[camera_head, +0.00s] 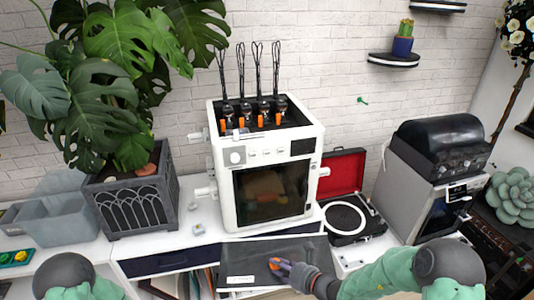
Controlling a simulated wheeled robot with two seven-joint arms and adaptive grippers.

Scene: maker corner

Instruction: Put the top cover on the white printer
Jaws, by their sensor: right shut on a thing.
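The white printer (229,190) stands upright on the white table, its top open with dark parts and orange-tipped pieces showing inside. A flat dark panel with a small white label (245,258), which looks like the top cover, is in front of the printer at the table's front edge. My right gripper (279,266) reaches in from the lower right and is shut at the panel's near part; the exact contact is hard to see. My left arm shows only at the bottom left, with its gripper out of view.
A potted plant (137,205) and grey bins (62,222) stand left of the printer. A red-lidded record player (370,222) and a grey machine with a black hood (410,190) stand right. Several thin whisk-like rods (241,70) rise above the printer's top.

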